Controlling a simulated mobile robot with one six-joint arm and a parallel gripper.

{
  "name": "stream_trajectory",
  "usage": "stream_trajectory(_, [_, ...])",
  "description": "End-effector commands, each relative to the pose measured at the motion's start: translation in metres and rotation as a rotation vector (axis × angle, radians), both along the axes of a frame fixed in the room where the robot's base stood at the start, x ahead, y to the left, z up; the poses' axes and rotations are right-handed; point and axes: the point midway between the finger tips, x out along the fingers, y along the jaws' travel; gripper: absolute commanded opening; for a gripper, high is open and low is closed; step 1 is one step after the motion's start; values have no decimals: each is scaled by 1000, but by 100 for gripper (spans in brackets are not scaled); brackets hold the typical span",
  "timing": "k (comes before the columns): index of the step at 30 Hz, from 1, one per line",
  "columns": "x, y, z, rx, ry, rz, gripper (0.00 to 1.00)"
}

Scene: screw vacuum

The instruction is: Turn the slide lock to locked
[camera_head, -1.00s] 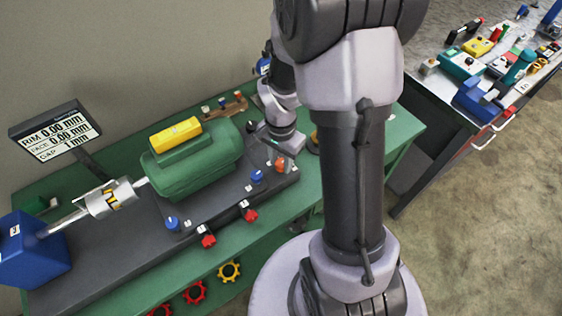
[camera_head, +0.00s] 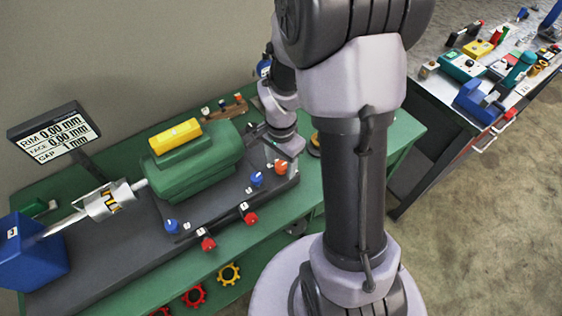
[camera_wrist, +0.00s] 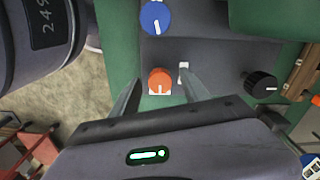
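No control carries a readable "slide lock" label, so I cannot tell which one it is. An orange knob (camera_head: 281,166) with a white pointer mark stands at the right end of the dark base plate. It also shows in the wrist view (camera_wrist: 159,81), between the two fingers, its white mark toward the bottom of the picture. My gripper (camera_wrist: 160,74) is open, one finger on each side of the orange knob, with gaps visible. In the head view, my wrist hangs just behind the knob and the fingertips are hard to make out. A small white plate (camera_wrist: 183,72) lies beside the right finger.
Blue knobs (camera_head: 256,178) (camera_head: 172,226) and red knobs (camera_head: 250,218) (camera_head: 208,244) line the plate's front. A black knob (camera_wrist: 261,86) shows at right in the wrist view. The green motor (camera_head: 195,165) stands behind the blue knobs. A display (camera_head: 54,134) is at left.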

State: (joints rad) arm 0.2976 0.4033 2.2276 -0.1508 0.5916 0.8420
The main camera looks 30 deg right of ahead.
Motion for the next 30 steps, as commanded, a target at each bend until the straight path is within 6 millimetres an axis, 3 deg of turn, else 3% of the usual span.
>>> stream_trajectory(7, [0, 0, 0, 0, 0, 1, 53])
stream_trajectory(11, [0, 0, 15, -1, -1, 1, 53])
stream_trajectory(22, [1, 0, 133, -2, -5, 1, 53])
stream_trajectory(27, [1, 0, 165, -1, -2, 1, 53])
stream_trajectory(30, [0, 0, 173, -1, -1, 1, 53])
